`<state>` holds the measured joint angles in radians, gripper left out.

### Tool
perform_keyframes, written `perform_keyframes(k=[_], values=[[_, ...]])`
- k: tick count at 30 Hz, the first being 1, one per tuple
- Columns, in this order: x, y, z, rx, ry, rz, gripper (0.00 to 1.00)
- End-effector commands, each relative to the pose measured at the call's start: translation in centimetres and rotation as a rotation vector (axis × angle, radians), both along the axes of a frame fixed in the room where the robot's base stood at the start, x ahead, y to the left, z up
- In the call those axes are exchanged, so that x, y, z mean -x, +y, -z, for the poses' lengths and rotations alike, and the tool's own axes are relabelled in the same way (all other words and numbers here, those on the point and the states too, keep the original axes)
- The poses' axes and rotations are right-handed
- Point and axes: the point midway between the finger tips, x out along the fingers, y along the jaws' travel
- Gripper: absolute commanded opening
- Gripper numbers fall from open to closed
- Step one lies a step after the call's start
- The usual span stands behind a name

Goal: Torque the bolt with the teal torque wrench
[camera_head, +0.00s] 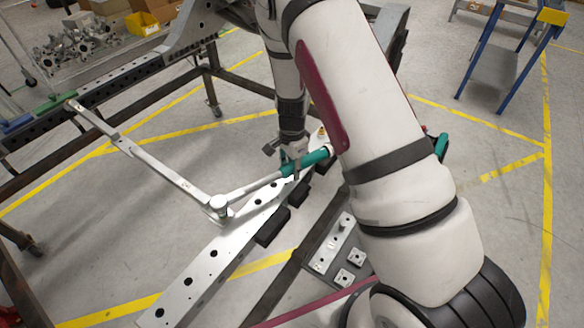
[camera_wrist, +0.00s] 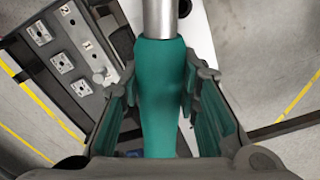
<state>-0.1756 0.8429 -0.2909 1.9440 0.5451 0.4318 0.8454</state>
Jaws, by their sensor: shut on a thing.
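The teal torque wrench (camera_head: 308,163) has a teal grip and a silver shaft. My gripper (camera_head: 291,160) is shut on the teal grip, partly hidden behind my arm in the head view. In the wrist view the teal handle (camera_wrist: 160,95) lies between the two fingers of my gripper (camera_wrist: 160,110). The wrench's silver shaft runs left to a round head (camera_head: 219,203) at the metal chassis rail (camera_head: 205,262). A long hinged silver arm (camera_head: 150,160) meets it there. The bolt itself is hidden or too small to tell.
A dark plate with numbered square fittings (camera_head: 342,250) lies right of the rail; it also shows in the wrist view (camera_wrist: 70,45). A cart with metal parts (camera_head: 75,50) stands at the back left. A blue-legged stand (camera_head: 500,60) is at the back right, with open floor before it.

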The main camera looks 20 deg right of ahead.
Motion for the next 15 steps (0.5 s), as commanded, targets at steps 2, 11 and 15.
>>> perform_keyframes(k=[2,11,15], values=[[0.0,0.0,0.1,0.001,-0.002,0.0,0.0],[0.6,-0.1,0.1,0.001,0.0,0.025,0.0],[1.0,-0.2,0.1,0.002,0.0,0.041,0.0]])
